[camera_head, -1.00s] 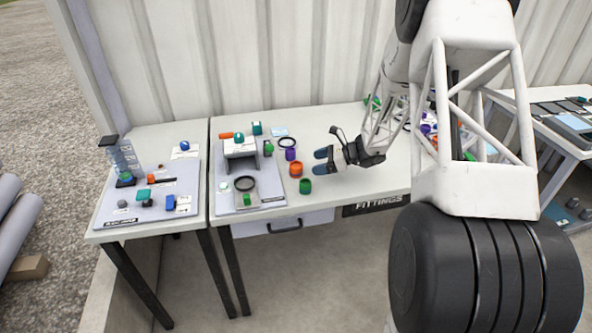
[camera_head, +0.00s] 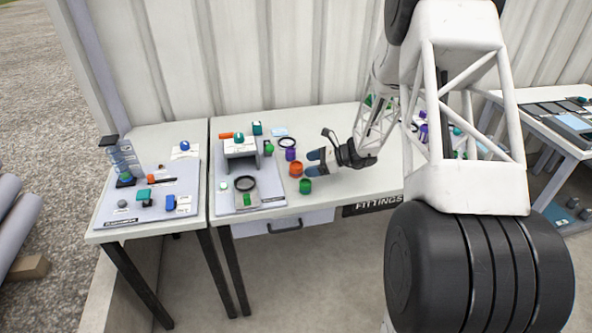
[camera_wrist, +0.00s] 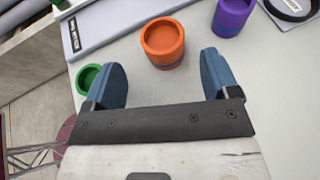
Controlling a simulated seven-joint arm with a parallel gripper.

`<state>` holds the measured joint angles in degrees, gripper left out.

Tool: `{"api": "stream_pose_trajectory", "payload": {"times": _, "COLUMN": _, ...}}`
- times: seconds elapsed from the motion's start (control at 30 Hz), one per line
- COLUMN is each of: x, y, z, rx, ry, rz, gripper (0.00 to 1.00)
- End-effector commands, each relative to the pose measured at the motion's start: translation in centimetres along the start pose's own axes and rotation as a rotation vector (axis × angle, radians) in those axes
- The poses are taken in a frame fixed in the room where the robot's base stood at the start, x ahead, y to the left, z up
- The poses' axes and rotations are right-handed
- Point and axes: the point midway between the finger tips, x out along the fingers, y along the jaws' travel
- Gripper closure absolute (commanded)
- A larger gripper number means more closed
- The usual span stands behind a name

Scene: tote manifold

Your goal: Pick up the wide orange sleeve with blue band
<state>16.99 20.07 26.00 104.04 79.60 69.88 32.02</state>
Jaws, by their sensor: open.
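The wide orange sleeve (camera_head: 295,169) stands on the white table, between a purple sleeve and a green one. In the wrist view the orange sleeve (camera_wrist: 162,42) stands upright with its open top showing, and a blue band runs low on its side. My gripper (camera_head: 311,163) is open and just to the right of the sleeve in the head view. In the wrist view my gripper (camera_wrist: 160,78) has its two blue fingers spread wide. The sleeve lies ahead of the gap, roughly centred between the fingertips. Nothing is held.
A purple sleeve (camera_wrist: 232,16) stands to the right in the wrist view. A green sleeve (camera_wrist: 90,78) is close outside the left finger. A black ring (camera_head: 287,142) lies behind, and a grey board (camera_head: 225,198) with a stand lies left of the sleeves.

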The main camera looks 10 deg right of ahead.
Motion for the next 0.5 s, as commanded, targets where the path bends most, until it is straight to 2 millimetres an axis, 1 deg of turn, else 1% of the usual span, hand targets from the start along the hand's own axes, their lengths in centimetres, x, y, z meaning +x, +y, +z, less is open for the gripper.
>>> {"api": "stream_pose_trajectory", "payload": {"times": 0.17, "x": 1.4, "y": -0.1, "z": -0.1, "rx": 0.000, "ry": 0.000, "rz": 0.001, "gripper": 0.19}}
{"api": "stream_pose_trajectory", "payload": {"times": 0.4, "x": 4.0, "y": -0.3, "z": -0.3, "rx": 0.001, "ry": 0.000, "rz": 0.001, "gripper": 0.19}}
{"api": "stream_pose_trajectory", "payload": {"times": 0.5, "x": 4.8, "y": -0.3, "z": -0.3, "rx": 0.000, "ry": 0.000, "rz": 0.002, "gripper": 0.19}}
